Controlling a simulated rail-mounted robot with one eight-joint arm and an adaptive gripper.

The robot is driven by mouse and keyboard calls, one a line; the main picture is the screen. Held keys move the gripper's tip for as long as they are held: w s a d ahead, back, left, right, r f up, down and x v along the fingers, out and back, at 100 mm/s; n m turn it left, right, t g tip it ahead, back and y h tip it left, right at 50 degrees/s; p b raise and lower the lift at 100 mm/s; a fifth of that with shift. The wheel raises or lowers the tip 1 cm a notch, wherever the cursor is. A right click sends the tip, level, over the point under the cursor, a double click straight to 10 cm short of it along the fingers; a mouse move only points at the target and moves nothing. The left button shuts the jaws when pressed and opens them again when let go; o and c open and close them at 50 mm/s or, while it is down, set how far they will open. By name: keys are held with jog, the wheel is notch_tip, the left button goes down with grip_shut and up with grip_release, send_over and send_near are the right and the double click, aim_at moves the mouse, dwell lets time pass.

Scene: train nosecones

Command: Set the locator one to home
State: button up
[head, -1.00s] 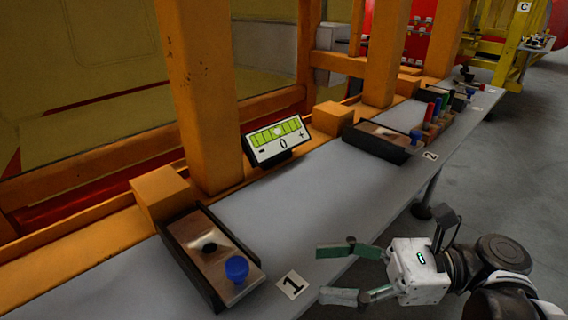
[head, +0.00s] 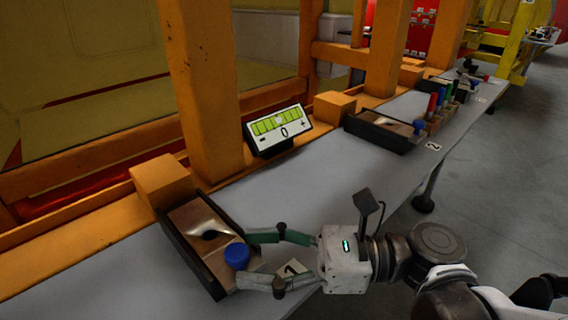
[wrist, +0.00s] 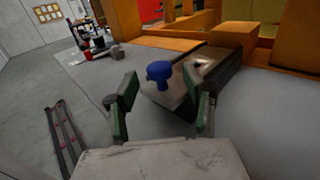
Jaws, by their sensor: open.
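The locator one is a dark-edged box (head: 179,246) with a metal top plate, next to the label 1 (head: 291,267) on the grey table. A blue knob (head: 237,255) stands at the plate's near end, and a dark hole (head: 210,235) lies further back in the plate. My gripper (head: 243,259) is open, with its two green-padded fingers reaching towards the blue knob from the right. In the wrist view the blue knob (wrist: 159,72) shows between and beyond the open fingers (wrist: 160,97). I cannot tell whether either finger touches it.
An orange block (head: 162,183) and an orange post (head: 205,90) rise behind the box. The table between is clear.

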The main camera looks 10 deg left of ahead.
jog(key=shift+s+a, duration=0.15)
jog(key=shift+a, duration=0.55)
jog(key=shift+s+a, duration=0.1)
jog(key=shift+a, duration=0.6)
jog(key=shift+c, duration=0.5)
grip_shut()
